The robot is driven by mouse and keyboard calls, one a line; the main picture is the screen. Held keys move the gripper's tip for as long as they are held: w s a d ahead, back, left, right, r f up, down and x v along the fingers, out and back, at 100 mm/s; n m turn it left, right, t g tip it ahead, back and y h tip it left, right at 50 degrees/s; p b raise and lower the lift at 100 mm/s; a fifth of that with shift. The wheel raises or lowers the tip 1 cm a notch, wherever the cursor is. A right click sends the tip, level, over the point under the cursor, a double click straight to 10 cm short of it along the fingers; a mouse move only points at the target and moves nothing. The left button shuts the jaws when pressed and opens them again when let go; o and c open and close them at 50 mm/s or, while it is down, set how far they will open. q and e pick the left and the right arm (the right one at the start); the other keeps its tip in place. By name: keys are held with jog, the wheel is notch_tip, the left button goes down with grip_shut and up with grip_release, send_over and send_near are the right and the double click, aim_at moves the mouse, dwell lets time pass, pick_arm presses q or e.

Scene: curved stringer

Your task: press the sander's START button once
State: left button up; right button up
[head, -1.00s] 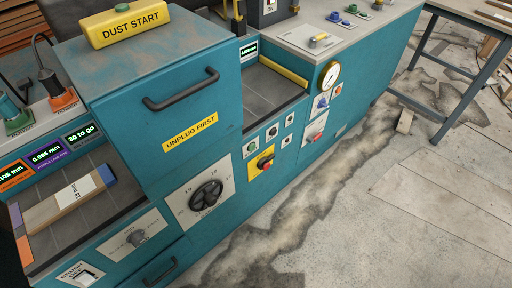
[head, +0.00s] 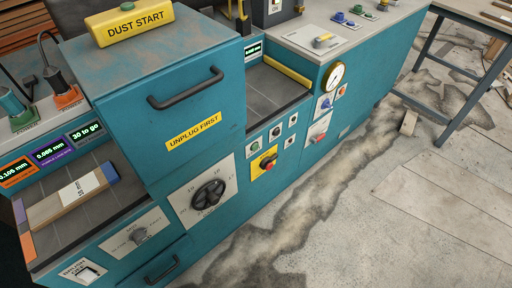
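The teal sander (head: 215,115) fills the left and middle of the head view. Its front has small control plates right of the handwheel (head: 208,194). One plate has a green button (head: 254,147); beside it is a dark button (head: 275,134). Their labels are too small to read, so I cannot confirm which is START. Below them is a red knob on a yellow plate (head: 265,164). A separate yellow box (head: 135,22) on top reads DUST START and has a green button (head: 127,6). Neither gripper is in view.
A black handle (head: 186,90) sticks out above the UNPLUG FIRST label (head: 193,132). A wood piece (head: 73,196) lies on the left bed. A metal-legged table (head: 428,80) is at right. Stained floor in front is open.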

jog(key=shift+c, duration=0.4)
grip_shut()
